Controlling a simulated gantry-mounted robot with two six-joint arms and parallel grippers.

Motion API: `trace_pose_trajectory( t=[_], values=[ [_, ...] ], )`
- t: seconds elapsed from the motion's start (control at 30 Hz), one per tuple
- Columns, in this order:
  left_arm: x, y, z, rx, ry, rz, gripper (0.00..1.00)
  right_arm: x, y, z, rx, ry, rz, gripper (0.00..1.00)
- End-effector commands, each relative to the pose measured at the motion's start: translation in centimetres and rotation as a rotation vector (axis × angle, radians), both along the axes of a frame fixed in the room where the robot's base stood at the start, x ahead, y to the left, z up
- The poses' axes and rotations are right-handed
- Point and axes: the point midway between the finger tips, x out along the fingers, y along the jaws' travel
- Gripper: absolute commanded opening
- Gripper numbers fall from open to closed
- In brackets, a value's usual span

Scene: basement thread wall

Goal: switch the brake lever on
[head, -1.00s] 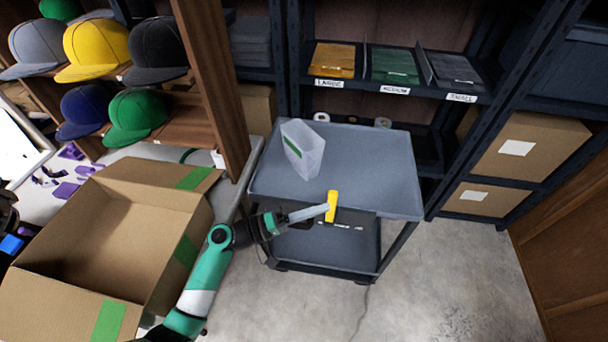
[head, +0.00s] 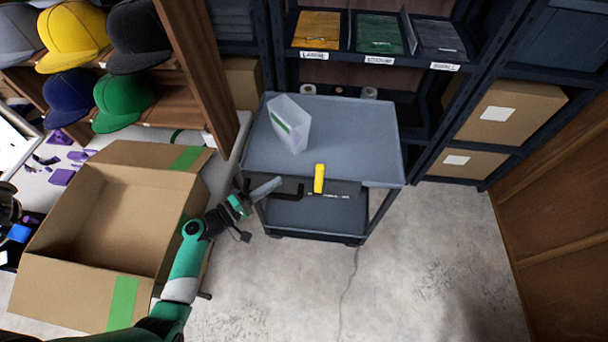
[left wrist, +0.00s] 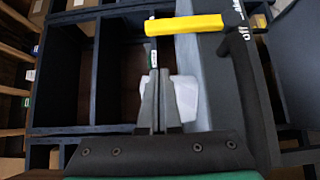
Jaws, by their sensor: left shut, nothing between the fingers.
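The brake lever (head: 319,178) has a yellow grip and is at the front edge of the grey cart (head: 350,140). In the left wrist view the yellow lever (left wrist: 185,24) lies nearly level across the top, meeting a dark part with white "off" lettering. My left gripper (head: 276,184) is in front of the cart, left of the lever and apart from it. In the left wrist view its fingers (left wrist: 155,76) are together with nothing between them, below the lever in the picture. My right gripper is not in view.
A white pouch (head: 289,124) stands on the cart top. A black bar (head: 290,188) juts from the cart front near my gripper. An open cardboard box (head: 110,190) is at left. Shelves (head: 375,62) stand behind the cart. The floor (head: 420,270) at right is clear.

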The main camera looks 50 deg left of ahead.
Motion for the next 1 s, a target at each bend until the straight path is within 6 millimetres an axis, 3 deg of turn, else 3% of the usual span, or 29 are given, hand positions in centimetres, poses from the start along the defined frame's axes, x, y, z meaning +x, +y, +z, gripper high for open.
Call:
trace_pose_trajectory(
  t=[0.2, 0.4, 0.6, 1.0],
  values=[
    [5.0, -0.6, -0.2, 0.002, -0.002, -0.005, 0.00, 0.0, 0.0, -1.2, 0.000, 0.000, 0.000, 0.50],
    [7.6, -2.6, 0.0, 0.000, -0.001, -0.004, 0.00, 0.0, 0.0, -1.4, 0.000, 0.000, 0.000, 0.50],
    [8.5, -3.7, 0.0, 0.000, -0.001, -0.001, 0.00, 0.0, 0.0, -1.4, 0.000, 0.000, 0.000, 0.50],
    [8.5, -3.7, 0.1, 0.003, 0.002, 0.003, 0.00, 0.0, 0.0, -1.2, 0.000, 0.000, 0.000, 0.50]
  ],
)
